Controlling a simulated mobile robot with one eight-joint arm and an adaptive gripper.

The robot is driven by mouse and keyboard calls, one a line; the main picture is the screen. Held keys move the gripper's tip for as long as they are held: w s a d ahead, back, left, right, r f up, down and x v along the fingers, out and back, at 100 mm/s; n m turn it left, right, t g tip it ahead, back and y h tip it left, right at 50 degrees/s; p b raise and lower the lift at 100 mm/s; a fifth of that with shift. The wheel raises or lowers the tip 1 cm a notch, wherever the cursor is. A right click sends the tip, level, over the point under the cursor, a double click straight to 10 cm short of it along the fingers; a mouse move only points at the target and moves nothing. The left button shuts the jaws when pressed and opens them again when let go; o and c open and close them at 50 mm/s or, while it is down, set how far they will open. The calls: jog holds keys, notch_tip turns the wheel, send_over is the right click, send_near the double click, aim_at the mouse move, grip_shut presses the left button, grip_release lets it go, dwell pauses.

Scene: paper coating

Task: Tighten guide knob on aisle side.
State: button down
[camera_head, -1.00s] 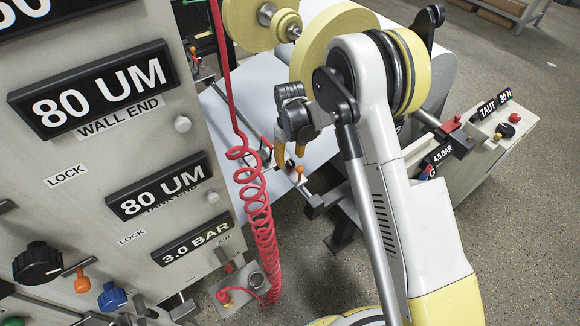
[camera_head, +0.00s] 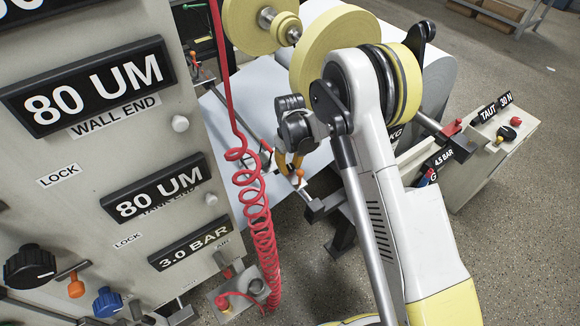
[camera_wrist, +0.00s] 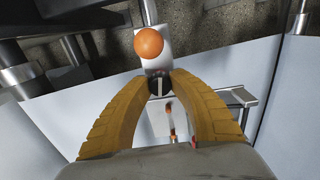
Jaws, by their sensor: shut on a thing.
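My gripper (camera_wrist: 160,84) has its two yellow-orange fingers shut on a small dark round knob with a pale line across it, which I take as the aisle-side guide knob (camera_wrist: 160,86). The fingers cover its sides. An orange ball (camera_wrist: 148,43) on a pale block sits just beyond the fingertips, apart from them. In the head view my gripper (camera_head: 291,167) is at the near end of the guide bar, beside the orange ball (camera_head: 299,173). The knob itself is hidden there.
A coiled red hose (camera_head: 262,235) hangs left of my gripper. The grey panel (camera_head: 60,215) with knobs and displays stands at the left. Yellow rolls (camera_head: 322,45) are above the white web (camera_head: 262,95). A tension box (camera_head: 500,140) is at the right. Open floor (camera_head: 510,240) lies below it.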

aim_at(290, 166)
jog(key=shift+m, duration=0.4)
jog(key=m, duration=0.4)
jog(key=shift+m, duration=0.3)
jog(key=m, duration=0.5)
jog(key=shift+m, duration=0.3)
jog(key=c, duration=1.1)
grip_release()
notch_tip(290, 166, up, 12)
